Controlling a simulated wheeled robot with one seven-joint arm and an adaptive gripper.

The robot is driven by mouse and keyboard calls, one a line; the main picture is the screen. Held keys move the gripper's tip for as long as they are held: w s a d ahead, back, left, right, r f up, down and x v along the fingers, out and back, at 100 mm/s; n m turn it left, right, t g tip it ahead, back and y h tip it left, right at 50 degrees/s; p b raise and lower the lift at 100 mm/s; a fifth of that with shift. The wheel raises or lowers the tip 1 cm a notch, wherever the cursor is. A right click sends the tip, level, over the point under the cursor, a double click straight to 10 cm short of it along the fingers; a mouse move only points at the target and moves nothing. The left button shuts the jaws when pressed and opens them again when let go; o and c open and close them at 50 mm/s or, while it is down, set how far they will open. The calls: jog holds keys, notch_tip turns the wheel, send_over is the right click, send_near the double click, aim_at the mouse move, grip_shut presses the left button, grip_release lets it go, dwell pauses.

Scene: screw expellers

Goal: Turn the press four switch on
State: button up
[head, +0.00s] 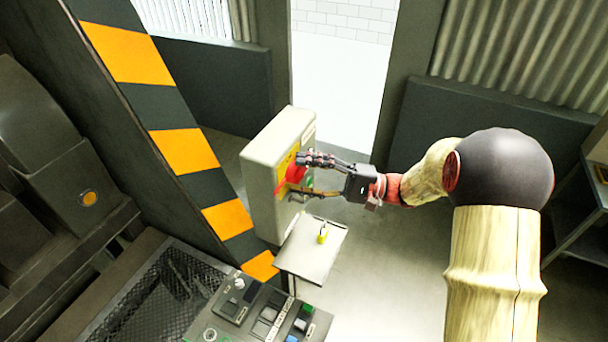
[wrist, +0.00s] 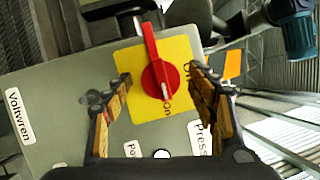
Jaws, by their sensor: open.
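A red rotary switch (wrist: 161,80) sits on a yellow plate (wrist: 182,46) on the front of a pale box (head: 272,150). In the wrist view its long handle points up and slightly left. The word "On" is at the bottom of the knob, where a white mark shows, and a partly hidden word is at its right. A "Press" label (wrist: 199,138) is partly hidden behind a finger. My gripper (wrist: 160,76) is open, its fingers on either side of the knob; contact is unclear. The head view shows the red handle (head: 293,173) between the fingers.
A small shelf (head: 312,247) with a yellow item (head: 322,236) stands below the box. A control panel (head: 262,312) is in front. A striped orange-and-black beam (head: 170,95) rises at left.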

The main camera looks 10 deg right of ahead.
jog(key=v, duration=1.2)
jog(key=shift+w, duration=0.1)
jog(key=s+a+f+m+g+h+b, duration=0.25)
jog(key=s+f+g+h, duration=0.25)
jog(key=s+f+h, duration=0.7)
jog(key=s+d+r+n+t+h+b, duration=0.25)
jog(key=s+n+t+h+b, duration=0.2)
jog(key=s+h, duration=0.4)
jog(key=a+r+n, duration=0.1)
jog(key=s+a+t+y+b, duration=0.1)
jog(key=a+r+n+b, duration=0.1)
jog(key=shift+s+a+r+n, duration=0.1)
jog(key=shift+s+r+n, duration=0.2)
jog(key=shift+s, duration=0.05)
